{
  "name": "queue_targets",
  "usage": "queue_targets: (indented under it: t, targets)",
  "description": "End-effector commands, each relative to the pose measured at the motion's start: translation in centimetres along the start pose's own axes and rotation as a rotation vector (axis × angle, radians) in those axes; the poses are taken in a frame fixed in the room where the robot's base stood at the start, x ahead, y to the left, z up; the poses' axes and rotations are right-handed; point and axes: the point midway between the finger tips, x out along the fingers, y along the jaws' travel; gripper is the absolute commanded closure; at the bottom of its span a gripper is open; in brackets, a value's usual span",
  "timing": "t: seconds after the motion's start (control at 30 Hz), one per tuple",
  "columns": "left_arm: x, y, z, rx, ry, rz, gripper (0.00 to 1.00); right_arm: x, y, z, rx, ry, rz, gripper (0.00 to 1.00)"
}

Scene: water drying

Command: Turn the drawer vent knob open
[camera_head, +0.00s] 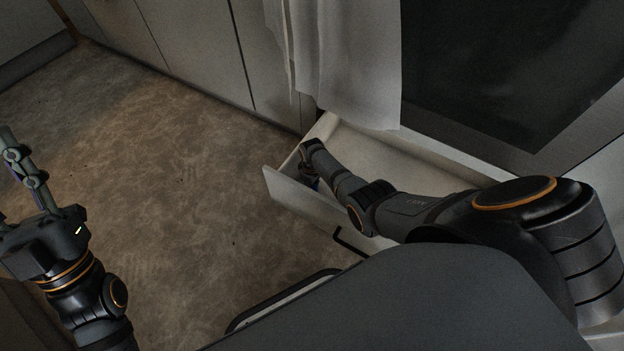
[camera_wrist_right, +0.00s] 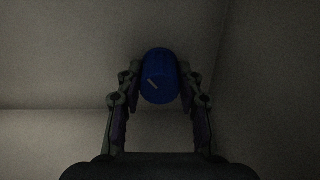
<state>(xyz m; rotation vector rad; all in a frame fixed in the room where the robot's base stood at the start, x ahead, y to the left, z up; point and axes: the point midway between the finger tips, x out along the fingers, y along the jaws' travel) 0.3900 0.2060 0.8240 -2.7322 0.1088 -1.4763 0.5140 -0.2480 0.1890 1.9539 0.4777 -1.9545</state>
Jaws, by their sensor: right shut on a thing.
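The blue round vent knob (camera_wrist_right: 160,66) shows in the right wrist view, with a pale diagonal mark on its face. My right gripper (camera_wrist_right: 159,83) has a finger on each side of the knob and is shut on it. In the head view, my right arm reaches into the pulled-out white drawer (camera_head: 281,189), and the right gripper (camera_head: 310,182) is at its inner left end; the arm hides the knob there. My left gripper (camera_head: 22,172) hangs over the floor at the left, away from the drawer; it is partly cut off by the picture edge.
A white cloth (camera_head: 350,60) hangs just above the drawer. Pale cabinet doors (camera_head: 200,50) line the back. The brown floor (camera_head: 170,180) is clear between the left gripper and the drawer.

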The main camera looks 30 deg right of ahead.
Motion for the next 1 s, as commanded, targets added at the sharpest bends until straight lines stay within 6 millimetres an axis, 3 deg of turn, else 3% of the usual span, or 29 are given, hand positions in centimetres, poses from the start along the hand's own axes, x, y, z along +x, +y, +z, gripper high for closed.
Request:
queue_targets:
  t: [0.2, 0.4, 0.63, 1.0]
  targets:
    - [-1.3, -0.2, 4.8, -0.014, -0.221, -0.012, 0.60, -0.1, 0.0, 0.0, 0.189, -0.001, 0.000, 0.95]
    - [-2.6, -0.2, 7.5, -0.023, -0.347, -0.017, 0.60, -0.1, 0.0, 0.0, 0.333, 0.000, 0.000, 0.95]
    - [-3.6, -0.2, 9.1, -0.028, -0.428, -0.019, 0.60, 0.0, 0.0, 0.0, 0.444, -0.001, 0.000, 0.95]
    - [-4.2, -0.1, 9.9, -0.031, -0.469, -0.020, 0.60, 0.0, 0.0, 0.0, 0.504, 0.000, 0.001, 0.95]
